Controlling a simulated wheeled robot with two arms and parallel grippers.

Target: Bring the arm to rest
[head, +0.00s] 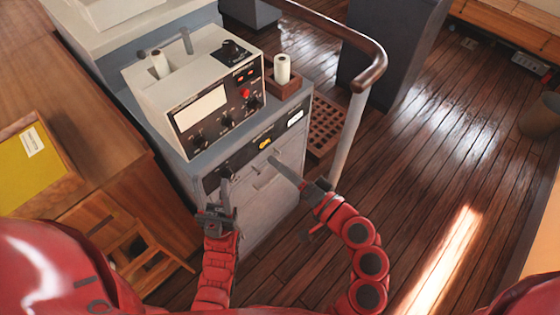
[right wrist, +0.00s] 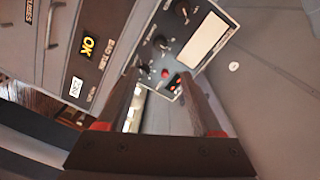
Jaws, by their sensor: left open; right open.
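My two red arms reach up from the bottom of the head view. My left gripper (head: 217,190) is open and empty in front of the left side of the grey cabinet (head: 262,205). My right gripper (head: 285,172) is in front of the cabinet's upper right part, near the yellow tag on its front. I cannot tell from the pictures whether its tip touches the cabinet. In the right wrist view, the right gripper's two fingers (right wrist: 165,90) stand apart with nothing between them. The instrument box with knobs (right wrist: 175,45) shows beyond them.
The instrument box (head: 200,97) and a white roll in a wooden holder (head: 283,84) stand on the cabinet. A curved handrail (head: 365,85) on a pale post rises to the right. A wooden desk (head: 75,100) is at left. Plank floor (head: 420,170) is clear at right.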

